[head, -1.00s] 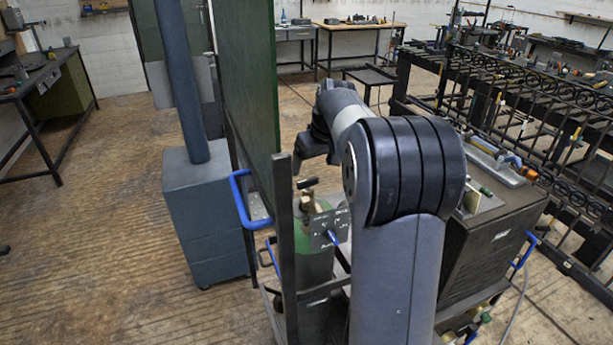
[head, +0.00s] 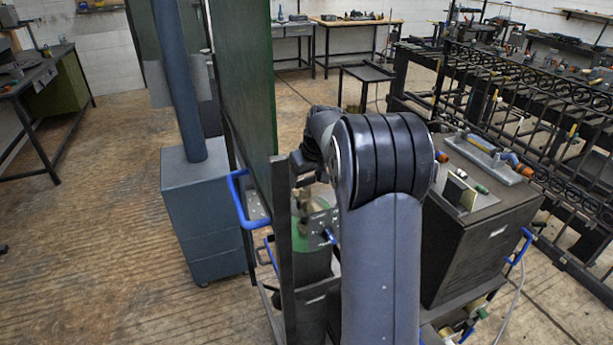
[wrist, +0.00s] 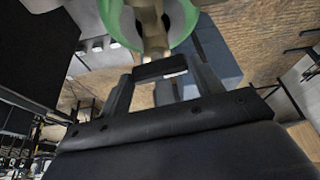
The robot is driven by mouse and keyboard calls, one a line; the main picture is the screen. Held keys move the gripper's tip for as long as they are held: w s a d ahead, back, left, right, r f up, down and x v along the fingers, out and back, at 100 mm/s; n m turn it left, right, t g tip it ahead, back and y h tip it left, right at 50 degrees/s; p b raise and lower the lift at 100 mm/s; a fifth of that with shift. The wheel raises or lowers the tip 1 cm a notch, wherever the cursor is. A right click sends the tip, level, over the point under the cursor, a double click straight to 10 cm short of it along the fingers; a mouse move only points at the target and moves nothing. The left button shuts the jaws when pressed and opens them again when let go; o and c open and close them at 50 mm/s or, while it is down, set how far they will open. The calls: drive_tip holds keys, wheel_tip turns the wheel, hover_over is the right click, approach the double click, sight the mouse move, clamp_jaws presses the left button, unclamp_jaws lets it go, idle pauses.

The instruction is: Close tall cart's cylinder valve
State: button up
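The green-shouldered gas cylinder (head: 303,238) stands upright on the cart, partly hidden behind a dark post and my arm. In the wrist view its green top (wrist: 187,18) and pale brass valve (wrist: 152,28) are at the upper middle. The valve's black bar handle (wrist: 160,68) lies crosswise between the fingertips. My gripper (wrist: 161,72) is open, with one finger near each end of the bar. I cannot tell whether the fingers touch it. In the head view my arm hides most of the gripper and the valve.
A tall green panel (head: 247,80) and a blue cart handle (head: 239,200) are left of the cylinder. A grey box with a pipe (head: 205,220) stands beyond. A dark cabinet (head: 485,240) with loose parts on top is right of my arm. Open floor lies left.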

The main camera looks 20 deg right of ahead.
drive_tip(key=c, duration=0.6)
drive_tip(key=shift+o, duration=0.2)
drive_tip(key=shift+m, duration=0.3)
drive_tip(key=shift+m+h, duration=0.3)
drive_tip(key=shift+m, duration=0.3)
drive_tip(key=o, duration=1)
